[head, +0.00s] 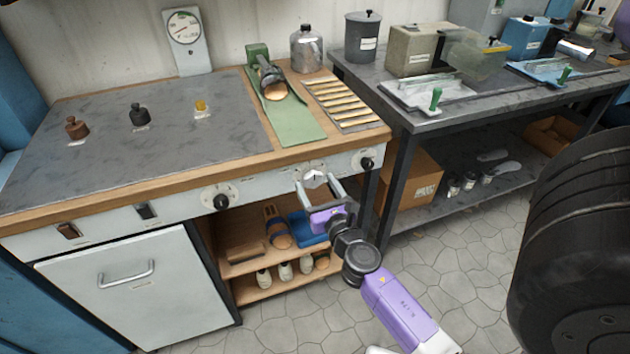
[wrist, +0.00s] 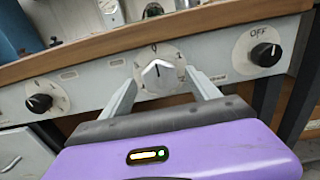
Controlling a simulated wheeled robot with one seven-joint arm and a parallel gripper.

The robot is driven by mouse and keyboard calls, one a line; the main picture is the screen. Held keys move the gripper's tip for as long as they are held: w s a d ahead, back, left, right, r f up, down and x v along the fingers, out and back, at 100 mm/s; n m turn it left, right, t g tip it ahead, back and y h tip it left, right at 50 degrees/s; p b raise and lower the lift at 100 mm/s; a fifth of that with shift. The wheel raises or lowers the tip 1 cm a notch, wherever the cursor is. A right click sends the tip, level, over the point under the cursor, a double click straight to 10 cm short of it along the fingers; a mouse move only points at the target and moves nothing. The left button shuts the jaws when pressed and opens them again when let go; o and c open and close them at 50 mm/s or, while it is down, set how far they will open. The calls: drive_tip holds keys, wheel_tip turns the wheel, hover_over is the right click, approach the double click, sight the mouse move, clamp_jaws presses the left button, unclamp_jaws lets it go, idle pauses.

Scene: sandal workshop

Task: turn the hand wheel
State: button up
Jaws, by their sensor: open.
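A pale, faceted knob (head: 315,177), which looks like the hand wheel, sits on the white front panel of the bench. In the wrist view the knob (wrist: 158,72) has a dark pointer line near the dial's 0 at the top, and a 1 mark shows at its right. My gripper (head: 318,184) is open in front of the panel. In the wrist view the two fingers of my gripper (wrist: 161,79) reach toward the panel, one on each side of the knob. I cannot tell whether either finger touches it.
Black knobs sit left (head: 222,201) and right (head: 366,162) of the pale one; the right one is marked OFF in the wrist view. The wooden bench edge (head: 150,188) runs above the panel. An open shelf (head: 255,290) with sandals lies below. Tiled floor (head: 450,260) is clear at right.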

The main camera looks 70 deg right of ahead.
drive_tip(key=shift+w+d, duration=0.35)
drive_tip(key=shift+d, duration=0.1)
drive_tip(key=c, duration=1.3)
drive_tip(key=shift+c, duration=0.2)
drive_tip(key=shift+m, duration=0.3)
